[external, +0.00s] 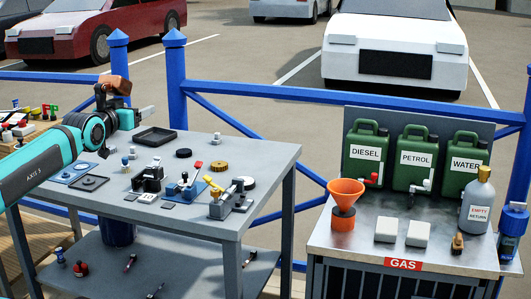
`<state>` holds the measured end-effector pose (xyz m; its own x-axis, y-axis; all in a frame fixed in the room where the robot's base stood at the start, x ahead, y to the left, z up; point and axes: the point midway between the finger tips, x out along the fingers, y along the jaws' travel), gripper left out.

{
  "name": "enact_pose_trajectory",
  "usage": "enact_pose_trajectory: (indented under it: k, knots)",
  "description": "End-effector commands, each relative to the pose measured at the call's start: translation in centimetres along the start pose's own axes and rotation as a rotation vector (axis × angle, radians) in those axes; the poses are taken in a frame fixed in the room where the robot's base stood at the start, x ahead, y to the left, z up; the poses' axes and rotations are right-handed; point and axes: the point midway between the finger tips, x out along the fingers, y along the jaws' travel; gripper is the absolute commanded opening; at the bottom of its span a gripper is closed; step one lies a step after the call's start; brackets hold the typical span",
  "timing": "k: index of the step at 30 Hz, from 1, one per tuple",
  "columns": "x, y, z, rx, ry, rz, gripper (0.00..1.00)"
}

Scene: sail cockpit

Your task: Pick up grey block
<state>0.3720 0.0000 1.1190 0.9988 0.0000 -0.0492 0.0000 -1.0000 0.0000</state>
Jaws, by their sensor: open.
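My teal and black arm reaches in from the left in the external view. My gripper (146,113) is at its end, above the back left part of the grey table (262,160), and it is open. I see nothing held in it. Several small grey pieces lie on the table, and I cannot tell which one is the grey block. One is a flat grey piece (168,206) near the front edge, to the right of and below my gripper and apart from it. The pieces are small, so their exact shapes are unclear.
A black tray (156,136), a black fixture (149,178), a blue-based clamp (184,186) and a yellow-handled clamp (229,199) stand on the table. A blue railing (270,92) runs behind. A bench at right holds an orange funnel (345,193), green cans (413,160) and a grey bottle (478,205).

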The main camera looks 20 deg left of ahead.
Motion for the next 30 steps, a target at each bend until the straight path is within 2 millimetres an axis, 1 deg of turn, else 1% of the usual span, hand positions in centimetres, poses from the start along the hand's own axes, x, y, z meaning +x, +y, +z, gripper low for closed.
enact_pose_trajectory:
  k: [8,9,11,12,22,26,30]
  knots:
    - [0.0,0.0,0.0,0.000,0.000,0.000,0.70]
    - [0.0,0.0,0.0,0.000,0.000,0.000,0.68]
    - [0.0,0.0,0.0,0.000,0.000,0.000,0.56]
    - [0.0,0.0,0.0,0.000,0.000,0.000,0.48]
    - [0.3,-0.1,-0.1,0.001,-0.010,-0.002,0.48]
    - [1.8,-0.6,-0.3,0.005,-0.069,-0.017,0.48]
    - [4.8,-1.6,-0.7,0.009,-0.191,-0.043,0.48]
